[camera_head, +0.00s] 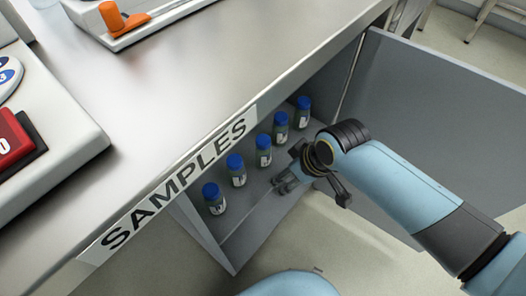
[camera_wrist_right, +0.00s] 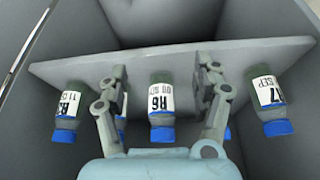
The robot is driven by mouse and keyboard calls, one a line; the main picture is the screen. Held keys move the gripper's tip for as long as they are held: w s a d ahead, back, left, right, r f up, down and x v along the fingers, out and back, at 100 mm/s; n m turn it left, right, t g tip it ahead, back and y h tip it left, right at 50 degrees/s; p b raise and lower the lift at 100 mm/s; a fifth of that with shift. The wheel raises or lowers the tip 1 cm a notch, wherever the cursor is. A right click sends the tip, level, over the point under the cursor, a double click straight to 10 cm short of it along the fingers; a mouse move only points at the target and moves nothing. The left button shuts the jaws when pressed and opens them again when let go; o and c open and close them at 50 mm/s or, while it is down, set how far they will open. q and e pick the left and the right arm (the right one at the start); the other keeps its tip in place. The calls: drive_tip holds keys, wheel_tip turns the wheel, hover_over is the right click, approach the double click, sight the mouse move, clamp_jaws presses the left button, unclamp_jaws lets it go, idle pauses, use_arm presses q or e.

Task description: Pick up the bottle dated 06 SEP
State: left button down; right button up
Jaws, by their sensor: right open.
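Several blue-capped bottles with white labels stand in a row on a shelf (camera_head: 237,228) under the counter. In the right wrist view they appear cap-down. Two more are mostly hidden behind the fingers. My right gripper (camera_head: 284,184) is open and empty, its fingers (camera_wrist_right: 162,80) either side of the middle bottle's line, apparently short of it.
The counter edge carries a SAMPLES sign (camera_head: 180,180) above the shelf. A grey panel (camera_head: 440,110) stands to the right of the shelf opening. On the countertop are a device with an orange part (camera_head: 112,17) and a box with a red button (camera_head: 12,138).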

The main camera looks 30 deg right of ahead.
sight(263, 153)
drive_tip(key=w, duration=0.3)
drive_tip(key=shift+a+f, duration=0.1)
drive_tip(key=shift+a, duration=0.3)
drive_tip(key=shift+w+a+b, duration=0.15)
drive_tip(key=shift+w+b, duration=0.2)
drive_tip(key=shift+w, duration=0.2)
drive_tip(key=w, duration=0.1)
drive_tip(key=w+b, duration=0.1)
drive_tip(key=w, duration=0.1)
drive_tip(key=w+a, duration=0.1)
drive_tip(key=shift+w+f+b, duration=0.2)
drive_tip(key=shift+f+b, duration=0.1)
drive_tip(key=shift+f, duration=0.3)
use_arm(q)
wheel_tip(263, 153, down, 3)
drive_tip(key=shift+s+a+r, duration=0.15)
use_arm(e)
drive_tip(key=shift+w+r, duration=0.1)
drive_tip(key=c, duration=1.3)
use_arm(q)
drive_tip(key=shift+s, duration=0.1)
